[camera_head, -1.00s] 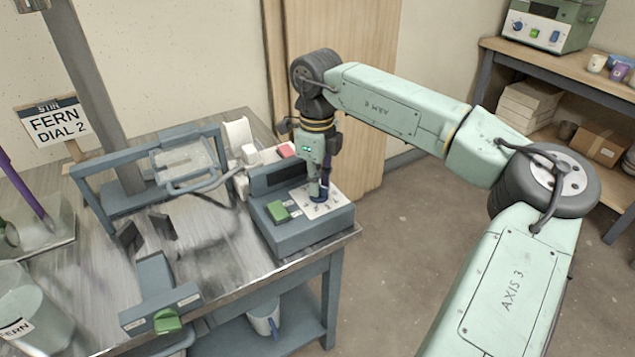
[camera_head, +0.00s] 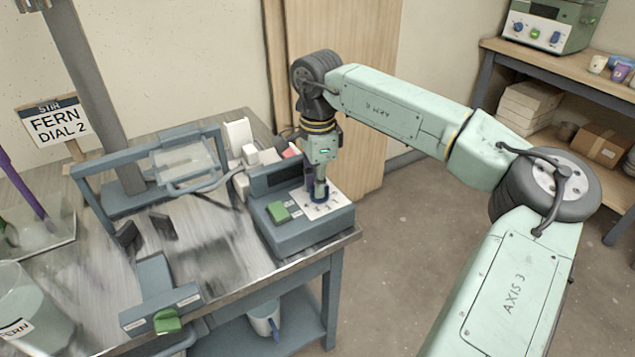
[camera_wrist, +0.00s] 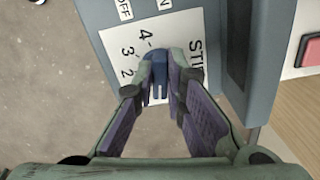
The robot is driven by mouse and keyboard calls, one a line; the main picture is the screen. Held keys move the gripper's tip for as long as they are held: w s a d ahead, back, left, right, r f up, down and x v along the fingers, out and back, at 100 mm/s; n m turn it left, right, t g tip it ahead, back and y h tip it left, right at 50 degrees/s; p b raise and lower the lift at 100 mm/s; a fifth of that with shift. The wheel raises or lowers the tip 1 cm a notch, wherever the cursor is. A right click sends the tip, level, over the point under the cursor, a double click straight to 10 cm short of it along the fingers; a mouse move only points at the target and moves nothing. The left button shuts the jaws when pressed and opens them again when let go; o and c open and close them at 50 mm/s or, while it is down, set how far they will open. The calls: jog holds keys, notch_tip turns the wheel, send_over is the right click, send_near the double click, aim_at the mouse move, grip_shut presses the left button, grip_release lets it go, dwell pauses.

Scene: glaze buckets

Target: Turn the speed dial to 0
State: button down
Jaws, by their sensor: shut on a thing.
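The blue speed dial (camera_wrist: 158,72) sits on a white plate (camera_wrist: 188,30) marked STIR. The figures 4, 3 and 2 show on the plate to the left of the dial, and my fingers hide other marks. My gripper (camera_wrist: 158,80) is shut on the dial, with a purple-padded finger on each side. In the head view, my gripper (camera_head: 318,192) points down onto the plate of the grey-blue control box (camera_head: 300,236). The dial is mostly hidden there. I cannot tell for sure which figure it points at.
A green switch (camera_head: 278,211) sits left of the plate on the box. A sign (camera_head: 54,124) reads STIR, FERN, DIAL 2. A grey frame (camera_head: 150,165) and a second box with a green switch (camera_head: 167,321) stand on the metal table. A red button (camera_wrist: 309,50) is close by.

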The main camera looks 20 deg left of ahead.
jog(key=shift+n, duration=0.4)
jog(key=c, duration=1.6)
grip_release()
jog(key=shift+c, duration=0.2)
notch_tip(320, 180, up, 12)
